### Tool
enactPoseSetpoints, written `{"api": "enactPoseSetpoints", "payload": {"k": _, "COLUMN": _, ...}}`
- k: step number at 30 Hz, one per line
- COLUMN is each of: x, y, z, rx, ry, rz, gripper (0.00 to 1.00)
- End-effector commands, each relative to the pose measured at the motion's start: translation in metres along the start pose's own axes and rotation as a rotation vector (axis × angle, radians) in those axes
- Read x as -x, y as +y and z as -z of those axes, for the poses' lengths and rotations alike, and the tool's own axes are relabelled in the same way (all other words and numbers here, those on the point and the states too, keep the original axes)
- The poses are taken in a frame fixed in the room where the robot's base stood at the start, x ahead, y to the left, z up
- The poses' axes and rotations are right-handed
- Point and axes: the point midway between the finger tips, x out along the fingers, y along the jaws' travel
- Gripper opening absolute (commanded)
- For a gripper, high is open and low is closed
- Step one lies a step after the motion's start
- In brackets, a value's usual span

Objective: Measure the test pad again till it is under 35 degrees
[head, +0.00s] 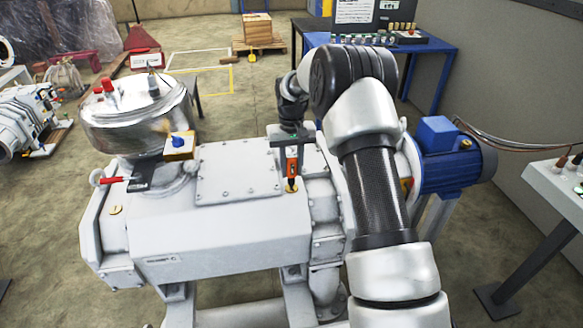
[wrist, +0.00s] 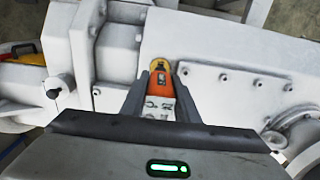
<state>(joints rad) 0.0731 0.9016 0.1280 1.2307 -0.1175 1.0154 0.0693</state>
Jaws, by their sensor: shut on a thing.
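My gripper (head: 291,150) points down over the top of the pale grey pump housing. It is shut on an orange and white handheld meter, seen in the head view (head: 292,167) and between the fingers in the wrist view (wrist: 159,102). A round brass-coloured pad (head: 291,186) lies on the housing right below the meter. The pad also shows just beyond the meter's end in the wrist view (wrist: 160,61), partly covered by it. I cannot tell whether the meter touches the pad. No temperature reading is legible.
The pump body (head: 225,225) has a silver vessel (head: 138,115), a yellow box with a blue knob (head: 180,148) and a red-handled lever (head: 112,180) at left. A blue motor (head: 450,165) stands at right. A control desk (head: 560,185) is at the right edge.

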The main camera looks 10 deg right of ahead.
Motion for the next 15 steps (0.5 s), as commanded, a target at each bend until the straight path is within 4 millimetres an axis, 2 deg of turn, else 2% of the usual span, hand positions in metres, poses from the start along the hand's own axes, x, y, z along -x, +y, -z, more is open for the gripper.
{"api": "enactPoseSetpoints", "payload": {"k": 15, "x": 0.041, "y": 0.000, "z": 0.000, "rx": 0.000, "ry": 0.000, "rz": 0.000, "gripper": 0.02}}
